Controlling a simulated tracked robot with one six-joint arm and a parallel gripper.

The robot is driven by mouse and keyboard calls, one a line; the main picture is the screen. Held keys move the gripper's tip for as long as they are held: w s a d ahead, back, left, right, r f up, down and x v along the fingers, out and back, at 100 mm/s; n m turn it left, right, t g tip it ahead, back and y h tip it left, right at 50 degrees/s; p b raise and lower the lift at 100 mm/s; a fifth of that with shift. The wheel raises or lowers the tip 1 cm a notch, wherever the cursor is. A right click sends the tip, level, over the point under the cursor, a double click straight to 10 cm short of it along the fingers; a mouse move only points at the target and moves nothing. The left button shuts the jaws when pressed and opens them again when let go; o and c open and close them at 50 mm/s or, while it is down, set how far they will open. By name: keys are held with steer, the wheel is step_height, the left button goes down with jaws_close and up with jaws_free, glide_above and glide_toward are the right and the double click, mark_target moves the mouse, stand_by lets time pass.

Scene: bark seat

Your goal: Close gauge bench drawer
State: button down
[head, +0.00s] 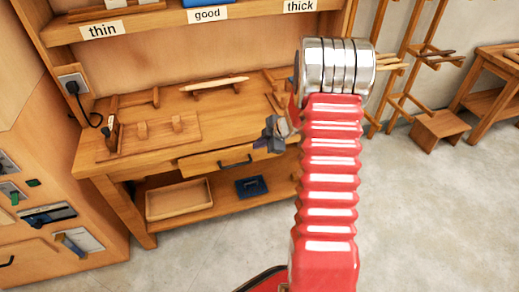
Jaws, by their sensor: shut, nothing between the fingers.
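The wooden gauge bench (150,105) stands left of centre in the head view. Its drawer (205,166) is under the front edge of the top, with a dark bar handle (236,163) on its front. The drawer front seems to stand out from the bench, but how far is hard to tell. My gripper (272,141) is shut and empty, small and grey, near the drawer's right end. It overlaps that end in the picture. I cannot tell whether it touches the drawer. My red arm hides the area to the right.
A shelf labelled thin, good and thick (207,15) hangs above the bench. A wooden tray (179,200) and a blue item (252,186) lie on the lower shelf. A cabinet (40,210) stands left. The floor (215,255) in front is clear.

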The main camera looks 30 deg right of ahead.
step_height(320, 180, up, 16)
steer(key=w+m+t+h, duration=0.2)
steer(key=w+m+h, duration=0.1)
steer(key=m+h, duration=0.1)
steer(key=s+a+r+m+h, duration=0.35)
steer(key=s+r, duration=0.25)
steer(key=r, duration=0.4)
steer(key=s+a+m+g+y, duration=0.1)
steer(key=s+a+m+y, duration=0.1)
steer(key=s+a, duration=0.9)
steer(key=s+a+m+g+y, duration=0.2)
steer(key=s+a+m+y, duration=0.1)
steer(key=s+a, duration=0.8)
steer(key=s+m, duration=0.1)
steer(key=s, duration=0.3)
steer(key=shift+s+a+r+g, duration=0.15)
steer(key=shift+s+r+g, duration=0.15)
steer(key=shift+s+r, duration=0.05)
steer(key=shift+s, duration=0.15)
